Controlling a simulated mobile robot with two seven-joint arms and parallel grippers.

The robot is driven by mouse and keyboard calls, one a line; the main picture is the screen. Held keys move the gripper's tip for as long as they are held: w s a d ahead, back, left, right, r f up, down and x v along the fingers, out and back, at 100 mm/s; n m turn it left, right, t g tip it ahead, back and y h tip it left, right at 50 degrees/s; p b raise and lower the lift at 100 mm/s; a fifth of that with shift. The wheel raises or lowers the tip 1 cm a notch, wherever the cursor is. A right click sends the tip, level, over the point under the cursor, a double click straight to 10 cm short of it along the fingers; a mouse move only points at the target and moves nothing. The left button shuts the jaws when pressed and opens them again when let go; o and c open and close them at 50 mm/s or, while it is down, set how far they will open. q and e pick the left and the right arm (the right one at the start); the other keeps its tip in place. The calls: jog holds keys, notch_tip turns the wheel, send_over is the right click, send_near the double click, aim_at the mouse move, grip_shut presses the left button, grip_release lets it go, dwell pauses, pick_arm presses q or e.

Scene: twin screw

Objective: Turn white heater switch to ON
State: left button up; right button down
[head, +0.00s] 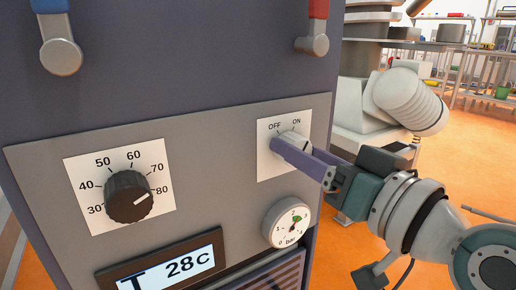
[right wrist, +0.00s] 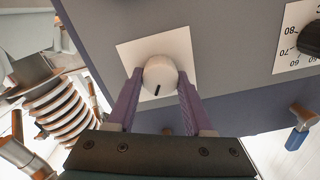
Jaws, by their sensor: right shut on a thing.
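The white heater switch (head: 294,138) is a round white knob on a white square plate, with OFF at upper left and ON at upper right. My right gripper (head: 287,149) has its purple fingers shut on this knob, covering part of it in the head view. In the right wrist view the knob (right wrist: 160,72) sits between the two fingers, one on each side. Its dark pointer line faces down and slightly left there. The OFF and ON words do not show in that view. My left gripper is not in view.
On the same grey panel are a black temperature dial (head: 129,196), a round pressure gauge (head: 287,223) just below the switch and a display (head: 167,268) reading 28C. A blue-handled lever (head: 60,50) and a red-handled lever (head: 313,42) hang above. Open orange floor lies at right.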

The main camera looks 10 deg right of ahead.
jog(key=shift+c, duration=1.5)
grip_release()
jog(key=shift+s, duration=0.15)
jog(key=p+v, duration=0.1)
jog(key=v, duration=0.8)
jog(key=shift+s+d+p, duration=0.15)
jog(key=shift+s+p, duration=0.15)
jog(key=shift+p, duration=0.1)
jog(key=shift+r, duration=0.1)
